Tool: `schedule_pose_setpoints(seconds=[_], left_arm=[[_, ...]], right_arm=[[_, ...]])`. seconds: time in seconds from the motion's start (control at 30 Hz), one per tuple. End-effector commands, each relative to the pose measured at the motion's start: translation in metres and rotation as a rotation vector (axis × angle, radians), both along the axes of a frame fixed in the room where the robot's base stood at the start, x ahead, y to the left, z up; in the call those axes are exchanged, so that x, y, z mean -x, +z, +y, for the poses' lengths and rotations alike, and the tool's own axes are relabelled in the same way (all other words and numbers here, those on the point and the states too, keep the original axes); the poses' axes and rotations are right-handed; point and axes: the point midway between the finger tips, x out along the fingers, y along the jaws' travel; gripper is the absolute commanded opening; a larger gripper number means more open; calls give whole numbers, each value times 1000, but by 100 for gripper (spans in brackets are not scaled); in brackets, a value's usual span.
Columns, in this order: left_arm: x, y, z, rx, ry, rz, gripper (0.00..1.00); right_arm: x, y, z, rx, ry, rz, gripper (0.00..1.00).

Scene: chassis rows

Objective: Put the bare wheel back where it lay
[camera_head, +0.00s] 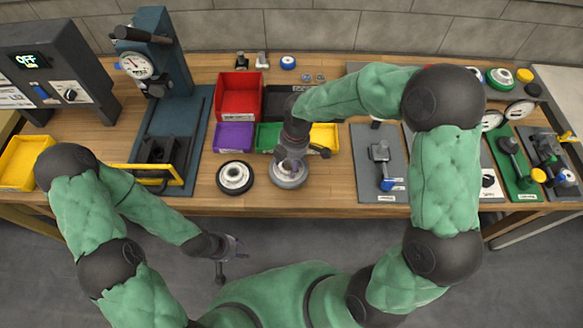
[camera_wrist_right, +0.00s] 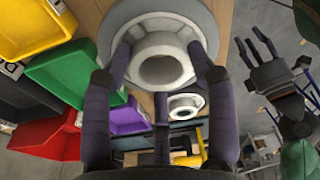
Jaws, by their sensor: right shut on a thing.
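The bare wheel (camera_head: 290,181), grey with a pale hub, is at the front middle of the bench in the head view. My right gripper (camera_head: 289,160) reaches down onto it from above and is shut on its hub. In the right wrist view the fingers of this gripper sit around the pale hub of the bare wheel (camera_wrist_right: 191,70). I cannot tell whether the wheel touches the bench top. My left gripper (camera_head: 228,258) is empty, fingers apart, in front of the bench edge. It also shows in the right wrist view (camera_wrist_right: 258,45).
A wheel with a dark tyre (camera_head: 235,178) lies just left of the bare wheel. Behind are red (camera_head: 240,95), purple (camera_head: 233,137), green (camera_head: 268,136) and yellow bins (camera_head: 325,135). A blue press (camera_head: 155,60) stands left. A grey tool mat (camera_head: 370,150) lies right.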

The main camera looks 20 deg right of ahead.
Motion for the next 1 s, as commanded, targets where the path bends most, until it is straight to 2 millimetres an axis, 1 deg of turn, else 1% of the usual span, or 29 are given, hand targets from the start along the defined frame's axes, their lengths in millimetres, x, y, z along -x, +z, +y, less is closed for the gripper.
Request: schedule_pose_setpoints(seconds=[0.13,0.2,0.3,0.37,0.6,0.73,0.77,0.8,0.83,1.0], left_arm=[[0,-5,0,0,0,0,40],[0,-11,0,0,0,0,40],[0,-17,0,0,0,0,40],[0,-18,0,0,0,0,40],[0,-16,0,0,0,0,40],[0,-18,0,0,0,0,40],[0,-18,0,0,0,0,40],[0,-18,0,0,0,0,40],[0,-18,0,0,0,0,40],[0,-18,0,0,0,0,40]], right_arm=[[-3,-12,-9,0,-2,-1,2],[-2,-24,-7,1,0,1,2],[-3,-37,-7,0,-1,0,2],[-3,-40,-7,0,-1,-1,2],[-3,-38,-7,0,-1,-2,2],[-3,-42,-7,0,-1,-1,2],[-2,-42,-7,0,0,0,64],[-2,-41,-7,0,0,0,75],[-2,-41,-7,0,0,0,82],[-2,-41,-7,0,0,0,82]])
